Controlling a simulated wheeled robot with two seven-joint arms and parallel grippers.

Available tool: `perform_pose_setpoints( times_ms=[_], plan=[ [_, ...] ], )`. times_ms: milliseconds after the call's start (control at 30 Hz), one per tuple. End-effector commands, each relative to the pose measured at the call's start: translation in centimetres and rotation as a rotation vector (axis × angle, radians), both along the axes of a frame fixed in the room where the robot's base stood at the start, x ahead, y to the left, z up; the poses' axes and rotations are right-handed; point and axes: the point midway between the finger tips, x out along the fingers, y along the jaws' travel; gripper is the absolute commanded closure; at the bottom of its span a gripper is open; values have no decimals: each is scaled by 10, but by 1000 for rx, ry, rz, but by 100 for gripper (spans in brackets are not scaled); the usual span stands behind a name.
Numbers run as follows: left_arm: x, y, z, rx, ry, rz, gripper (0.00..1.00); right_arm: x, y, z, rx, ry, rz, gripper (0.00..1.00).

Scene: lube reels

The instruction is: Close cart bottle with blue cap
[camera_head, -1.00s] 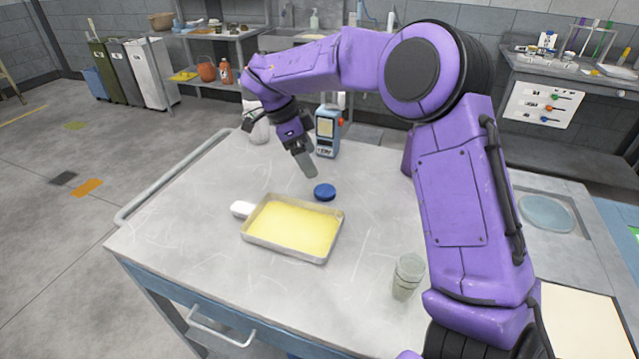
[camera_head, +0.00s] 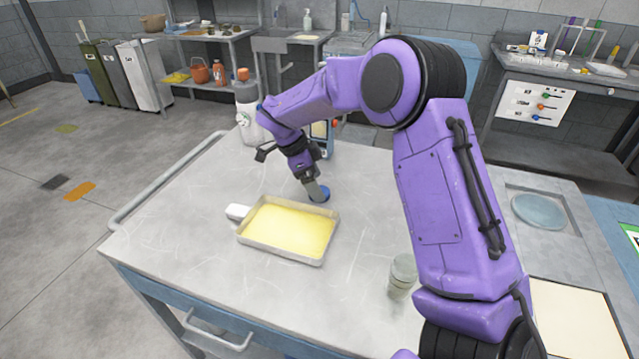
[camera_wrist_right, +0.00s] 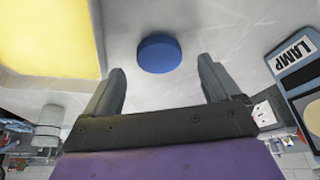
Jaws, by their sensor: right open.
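The blue cap (camera_head: 322,195) lies flat on the grey cart top, partly behind my right gripper (camera_head: 314,191) in the head view. In the right wrist view the cap (camera_wrist_right: 158,53) shows whole, just beyond and roughly centred between the two open, empty fingers (camera_wrist_right: 160,82). A white bottle (camera_head: 247,112) stands at the cart's back left, partly hidden by my right arm. An orange patch shows at its top; I cannot tell whether it belongs to the bottle. My left gripper is not in view.
A tray of yellow liquid (camera_head: 290,228) sits close to the cap, towards the front left. A blue device marked LAMP (camera_wrist_right: 300,62) stands behind the gripper. A glass jar (camera_head: 402,275) stands at the right. The cart's front left is clear.

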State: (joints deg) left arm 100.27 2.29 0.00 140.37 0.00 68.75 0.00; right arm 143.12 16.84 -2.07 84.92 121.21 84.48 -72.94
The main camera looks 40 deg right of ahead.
Motion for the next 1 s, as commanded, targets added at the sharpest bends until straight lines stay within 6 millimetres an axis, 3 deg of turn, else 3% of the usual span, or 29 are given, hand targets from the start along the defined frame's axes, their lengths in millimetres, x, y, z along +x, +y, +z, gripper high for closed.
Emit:
perform_pose_setpoints(
  times_ms=[167, 500, 567, 700, 1000],
  plan=[
    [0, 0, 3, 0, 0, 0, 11, -5, -6, -19, 1, 1, 0, 10],
    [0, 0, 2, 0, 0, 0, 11, -5, -7, -20, 1, -1, 0, 10],
    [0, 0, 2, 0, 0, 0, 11, -5, -7, -20, 1, -1, 0, 26],
    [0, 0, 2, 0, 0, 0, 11, -5, -7, -20, 1, -1, 0, 69],
    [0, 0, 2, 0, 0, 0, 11, -5, -7, -19, 1, -2, 0, 69]
  ],
)
